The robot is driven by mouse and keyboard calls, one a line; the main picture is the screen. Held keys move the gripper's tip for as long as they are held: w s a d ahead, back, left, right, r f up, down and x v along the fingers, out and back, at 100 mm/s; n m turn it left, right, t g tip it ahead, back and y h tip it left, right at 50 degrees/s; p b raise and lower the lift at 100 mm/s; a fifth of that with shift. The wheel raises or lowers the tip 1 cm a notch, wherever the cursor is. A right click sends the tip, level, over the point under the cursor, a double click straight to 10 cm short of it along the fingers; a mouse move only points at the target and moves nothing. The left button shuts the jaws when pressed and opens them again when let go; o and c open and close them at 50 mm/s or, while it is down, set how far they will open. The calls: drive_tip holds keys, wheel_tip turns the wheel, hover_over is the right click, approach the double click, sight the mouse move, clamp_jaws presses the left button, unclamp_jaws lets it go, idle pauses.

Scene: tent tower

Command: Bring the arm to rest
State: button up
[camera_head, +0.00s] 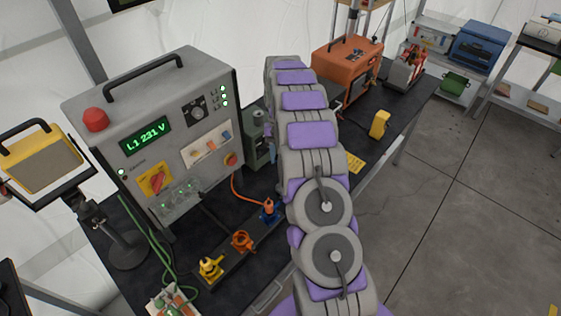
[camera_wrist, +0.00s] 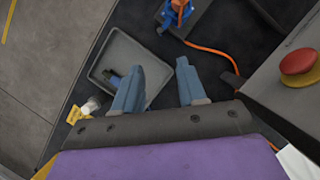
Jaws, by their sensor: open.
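My arm (camera_head: 308,133) reaches forward from the bottom of the head view, over the dark workbench, and its far end bends away behind its own links. My gripper is hidden in the head view. In the wrist view my gripper (camera_wrist: 160,66) shows two blue-grey fingers set apart, with nothing between them. It is above the bench, near a shallow grey tray (camera_wrist: 118,44) that lies partly behind the left finger. A small dark blue object (camera_wrist: 113,79) lies in the tray, partly hidden by that finger.
A grey power box (camera_head: 165,130) with a red button (camera_head: 96,119) stands left of my arm. Yellow, orange and blue connectors (camera_head: 242,241) line the bench front. An orange machine (camera_head: 347,65) stands farther back. Open floor (camera_head: 455,215) lies right.

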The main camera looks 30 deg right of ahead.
drive_tip(key=shift+v, duration=1)
drive_tip(key=shift+a, duration=0.2)
drive_tip(key=s+a+r+n+t+h+b, duration=0.1)
drive_tip(key=s+a+r+b, duration=0.1)
drive_tip(key=s+a+r, duration=0.5)
drive_tip(key=s+a+r+n+b, duration=0.2)
drive_tip(key=s+a+r, duration=0.25)
drive_tip(key=s, duration=0.35)
drive_tip(key=s+a+f+n+b, duration=0.1)
drive_tip(key=s+a+f+b, duration=0.1)
drive_tip(key=s, duration=1)
drive_tip(key=s+a+f+t+b, duration=0.1)
drive_tip(key=s+a+b, duration=0.1)
drive_tip(key=s, duration=1)
drive_tip(key=shift+s+a+f+n+h, duration=0.3)
drive_tip(key=shift+a+f+n+h, duration=0.1)
drive_tip(key=shift+a, duration=0.3)
